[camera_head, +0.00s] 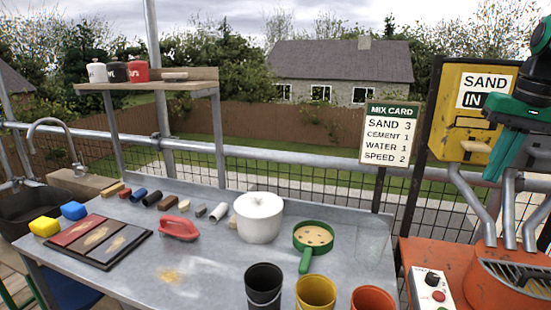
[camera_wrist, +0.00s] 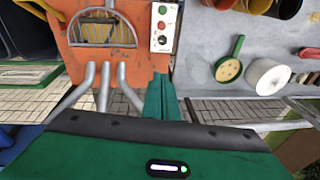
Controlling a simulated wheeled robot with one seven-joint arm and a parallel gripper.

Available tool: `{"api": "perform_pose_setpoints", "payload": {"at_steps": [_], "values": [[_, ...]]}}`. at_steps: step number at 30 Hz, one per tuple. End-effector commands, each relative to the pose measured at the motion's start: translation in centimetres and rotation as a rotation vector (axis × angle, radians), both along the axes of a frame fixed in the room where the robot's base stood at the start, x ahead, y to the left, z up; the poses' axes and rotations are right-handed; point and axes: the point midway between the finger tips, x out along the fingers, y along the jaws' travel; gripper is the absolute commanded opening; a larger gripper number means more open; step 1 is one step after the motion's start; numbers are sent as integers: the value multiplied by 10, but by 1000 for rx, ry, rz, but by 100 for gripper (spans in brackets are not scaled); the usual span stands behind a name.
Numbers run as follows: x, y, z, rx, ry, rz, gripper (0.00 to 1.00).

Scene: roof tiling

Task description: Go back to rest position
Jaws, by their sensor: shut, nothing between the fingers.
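My gripper (camera_head: 490,178) is at the right of the head view, green and pointing down. Its fingers are together with nothing between them. It hangs in front of the yellow SAND IN box (camera_head: 462,85), above the orange machine (camera_head: 480,275) and apart from the worktable (camera_head: 215,280). In the wrist view my green fingers (camera_wrist: 161,95) show closed in the middle, with the orange machine (camera_wrist: 80,60) and its control panel (camera_wrist: 163,30) beyond them.
The worktable holds a white pot (camera_head: 259,218), a green sieve (camera_head: 313,238), a red float (camera_head: 179,229) and several buckets, including a black one (camera_head: 263,288). Grey pipes (camera_head: 470,205) rise from the machine close to my gripper. A MIX CARD sign (camera_head: 389,134) stands behind the table.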

Motion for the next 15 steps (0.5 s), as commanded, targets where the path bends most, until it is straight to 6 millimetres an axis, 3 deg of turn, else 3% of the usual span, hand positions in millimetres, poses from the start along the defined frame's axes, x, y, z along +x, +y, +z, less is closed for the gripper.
{"api": "perform_pose_setpoints", "payload": {"at_steps": [1, 9, 15], "values": [[-16, 8, -23, 16, 17, -8, 0], [-98, 56, -134, 30, 101, -45, 0], [-155, 83, -197, 3, 161, -68, 0]]}}
